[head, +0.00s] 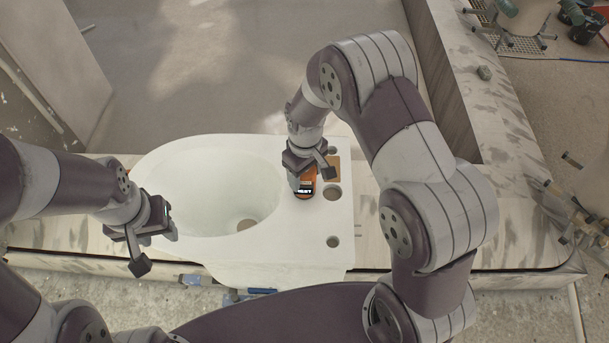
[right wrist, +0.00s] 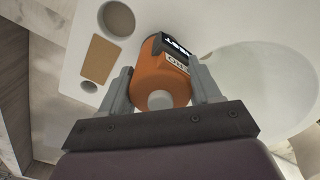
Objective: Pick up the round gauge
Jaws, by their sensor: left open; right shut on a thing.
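The round gauge (head: 305,187) is an orange cylinder with a black, white-lettered face, at the right part of the white basin plate (head: 300,226). My right gripper (head: 303,176) is above it, with its fingers on either side. In the right wrist view the orange body (right wrist: 158,80) sits between the two fingers (right wrist: 160,92), which are shut on it. I cannot tell whether its underside touches the plate. My left gripper (head: 154,246) is open and empty over the plate's left front edge.
A blue-handled fitting (head: 190,280) is below the front edge. Tools (head: 578,18) lie far right.

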